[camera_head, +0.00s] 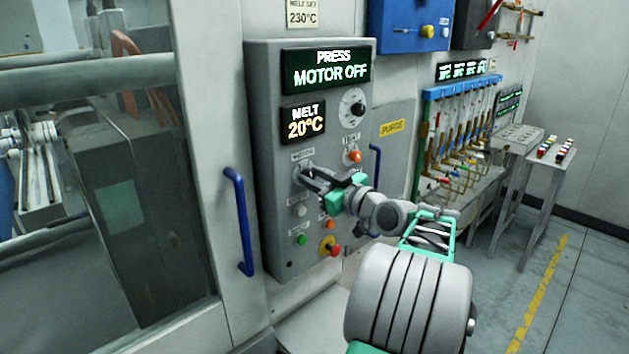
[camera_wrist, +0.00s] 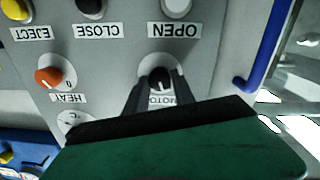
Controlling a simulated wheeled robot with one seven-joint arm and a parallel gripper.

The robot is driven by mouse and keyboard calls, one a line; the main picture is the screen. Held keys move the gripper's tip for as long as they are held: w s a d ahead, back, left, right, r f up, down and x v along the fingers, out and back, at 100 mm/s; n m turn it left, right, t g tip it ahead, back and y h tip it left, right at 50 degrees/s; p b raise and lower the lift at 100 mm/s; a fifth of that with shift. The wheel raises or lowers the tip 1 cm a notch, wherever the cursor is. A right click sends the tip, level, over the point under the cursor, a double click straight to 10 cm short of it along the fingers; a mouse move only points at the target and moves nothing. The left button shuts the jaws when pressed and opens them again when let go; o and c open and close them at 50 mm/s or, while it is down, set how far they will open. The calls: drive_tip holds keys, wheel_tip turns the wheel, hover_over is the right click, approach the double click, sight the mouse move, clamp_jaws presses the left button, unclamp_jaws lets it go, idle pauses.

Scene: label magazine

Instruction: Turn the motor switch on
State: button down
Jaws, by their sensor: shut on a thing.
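The motor switch (camera_wrist: 158,77) is a dark knob on a light round base in the wrist view, above a partly hidden label reading "MOTO". My gripper (camera_wrist: 157,88) has one finger on each side of the knob and is shut on it. In the head view my gripper (camera_head: 306,175) reaches the grey control panel (camera_head: 275,225) from the right, just under the motor label; its fingers cover most of the switch there. The display (camera_head: 326,71) at the panel's top reads "PRESS MOTOR OFF".
The orange heat knob (camera_head: 355,157) is close by, up and right of my gripper. Below are several buttons, including a green one (camera_head: 301,239) and a red-and-yellow emergency stop (camera_head: 329,246). A blue door handle (camera_head: 241,222) stands left of the panel, another (camera_head: 374,165) right of it.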

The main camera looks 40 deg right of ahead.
drive_tip(key=m, duration=0.5)
drive_tip(key=m+p, duration=0.1)
drive_tip(key=m, duration=0.2)
drive_tip(key=shift+d+r+m, duration=0.1)
drive_tip(key=shift+m, duration=0.2)
drive_tip(key=shift+m+p, duration=0.6)
drive_tip(key=shift+m, duration=0.5)
drive_tip(key=c, duration=1.1)
unclamp_jaws()
drive_tip(key=shift+o, duration=0.2)
drive_tip(key=shift+s, duration=0.1)
